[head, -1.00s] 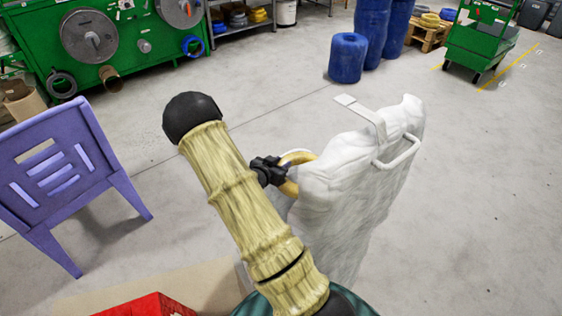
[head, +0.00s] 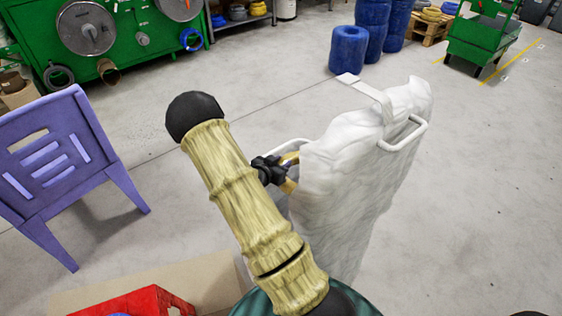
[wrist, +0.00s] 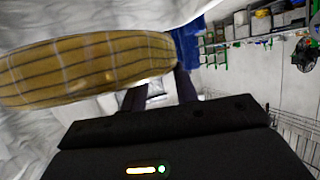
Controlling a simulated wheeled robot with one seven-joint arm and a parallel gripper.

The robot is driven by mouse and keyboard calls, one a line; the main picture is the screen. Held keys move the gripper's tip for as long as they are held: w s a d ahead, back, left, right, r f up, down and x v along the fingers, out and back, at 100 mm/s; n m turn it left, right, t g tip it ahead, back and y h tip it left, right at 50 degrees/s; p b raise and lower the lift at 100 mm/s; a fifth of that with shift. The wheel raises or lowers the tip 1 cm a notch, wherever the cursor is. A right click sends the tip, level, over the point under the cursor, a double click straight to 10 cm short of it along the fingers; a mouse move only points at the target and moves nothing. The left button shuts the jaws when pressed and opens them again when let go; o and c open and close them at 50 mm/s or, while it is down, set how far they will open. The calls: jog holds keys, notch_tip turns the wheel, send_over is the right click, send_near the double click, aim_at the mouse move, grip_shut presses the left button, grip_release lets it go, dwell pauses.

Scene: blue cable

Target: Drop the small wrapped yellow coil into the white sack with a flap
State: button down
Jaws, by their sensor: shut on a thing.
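The white sack (head: 345,185) stands upright in front of me in the head view, with a strap-like flap (head: 366,92) and a loop handle (head: 404,134) at its top. My gripper (head: 284,172) is at the sack's upper left side, shut on the yellow coil (head: 291,161). The sack hides most of the coil in the head view. In the wrist view the wrapped yellow coil (wrist: 85,68) lies across the fingers, with dark bands around it and white sack material (wrist: 100,20) close beside and behind it. I cannot tell whether the coil is inside the sack's mouth.
A purple chair (head: 65,170) stands at the left. A red box (head: 130,303) is at the bottom left. Blue drums (head: 348,50) and a green cart (head: 482,38) are at the back. The floor right of the sack is clear.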

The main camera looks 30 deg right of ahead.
jog(key=shift+f, duration=0.35)
jog(key=c, duration=1)
grip_release()
jog(key=shift+a, duration=0.15)
jog(key=p+v, duration=0.1)
jog(key=v, duration=1.6)
jog(key=shift+s, duration=0.15)
